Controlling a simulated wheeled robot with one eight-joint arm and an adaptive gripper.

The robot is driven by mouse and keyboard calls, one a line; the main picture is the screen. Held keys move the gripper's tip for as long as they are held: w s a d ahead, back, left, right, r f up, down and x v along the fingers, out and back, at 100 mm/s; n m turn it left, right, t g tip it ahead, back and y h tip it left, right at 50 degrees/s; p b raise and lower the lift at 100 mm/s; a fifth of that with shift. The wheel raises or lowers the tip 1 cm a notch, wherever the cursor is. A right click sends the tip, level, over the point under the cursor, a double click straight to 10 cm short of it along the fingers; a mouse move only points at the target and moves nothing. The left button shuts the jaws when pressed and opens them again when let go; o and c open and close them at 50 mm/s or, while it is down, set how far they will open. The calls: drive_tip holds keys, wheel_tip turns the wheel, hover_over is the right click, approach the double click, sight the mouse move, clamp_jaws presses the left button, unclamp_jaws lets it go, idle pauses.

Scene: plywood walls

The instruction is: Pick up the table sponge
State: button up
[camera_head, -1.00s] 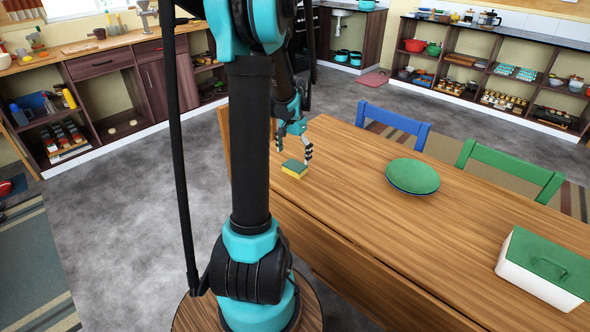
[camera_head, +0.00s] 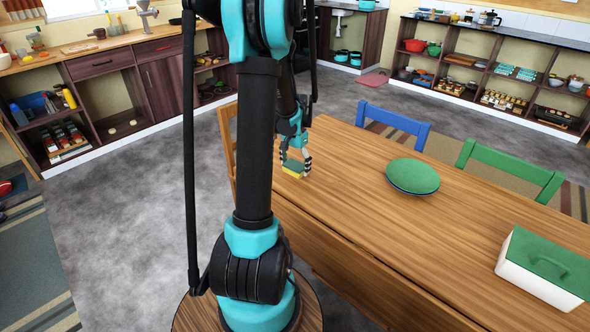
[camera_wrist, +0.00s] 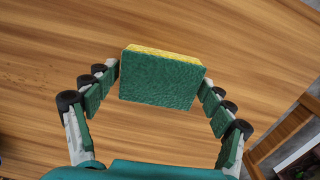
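The table sponge, green on top with a yellow layer, lies on the wooden table and shows in the head view (camera_head: 293,168). In the wrist view the sponge (camera_wrist: 161,78) sits between the fingertips of my gripper (camera_wrist: 160,82). In the head view my gripper (camera_head: 294,163) is lowered over the sponge, with one finger on each side. The fingers are spread. The left fingertip is very close to the sponge's left side, and the right one is close to its right side; I cannot tell whether either touches.
The wooden table (camera_head: 370,215) bears a green plate (camera_head: 412,175) and a white box with a green lid (camera_head: 540,275) farther right. A blue chair (camera_head: 392,116) and a green chair (camera_head: 510,170) stand at its far side. The table around the sponge is clear.

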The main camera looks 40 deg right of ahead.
sight(295, 165)
drive_tip(key=c, duration=0.5)
drive_tip(key=shift+r, duration=0.1)
wheel_tip(295, 165, up, 20)
idle(0.5)
